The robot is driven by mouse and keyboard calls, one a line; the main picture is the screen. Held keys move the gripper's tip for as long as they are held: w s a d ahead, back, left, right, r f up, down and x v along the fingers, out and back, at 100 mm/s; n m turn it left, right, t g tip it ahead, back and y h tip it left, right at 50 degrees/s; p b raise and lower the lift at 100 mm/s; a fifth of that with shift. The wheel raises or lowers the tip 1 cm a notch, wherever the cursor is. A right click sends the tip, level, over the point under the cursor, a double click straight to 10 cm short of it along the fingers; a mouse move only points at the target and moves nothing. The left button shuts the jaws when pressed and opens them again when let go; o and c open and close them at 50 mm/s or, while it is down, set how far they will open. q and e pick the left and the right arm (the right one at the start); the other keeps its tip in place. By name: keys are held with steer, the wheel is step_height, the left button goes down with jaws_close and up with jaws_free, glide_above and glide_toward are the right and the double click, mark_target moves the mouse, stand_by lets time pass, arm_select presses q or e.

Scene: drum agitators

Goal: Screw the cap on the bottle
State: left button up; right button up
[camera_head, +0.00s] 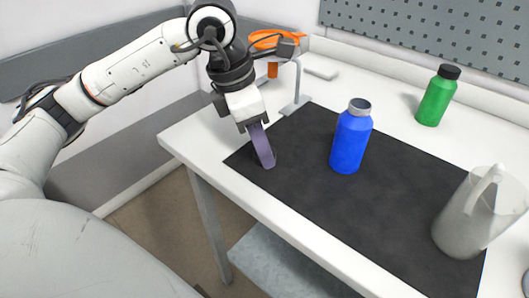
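A blue bottle (350,140) stands upright on the black mat (300,190). Its top shows a grey rim that looks like an open neck. A green bottle (436,98) with a black cap (449,71) on it stands upright at the back right of the table. I see no loose cap. My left gripper (266,164) points down over the mat's left corner, to the left of the blue bottle and apart from it. Its fingers overlap from this side, so their opening and any small thing between them are hidden. My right gripper is out of view.
A grey pitcher (465,212) stands at the mat's right end. An orange funnel-like piece (272,70) and a thin metal stand (297,104) are behind my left gripper. A flat light piece (322,71) lies further back. The mat's middle front is clear.

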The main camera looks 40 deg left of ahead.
arm_select(q)
steer(key=shift+c, duration=0.6)
step_height(320, 180, up, 10)
steer(key=p, duration=0.1)
stand_by(0.3)
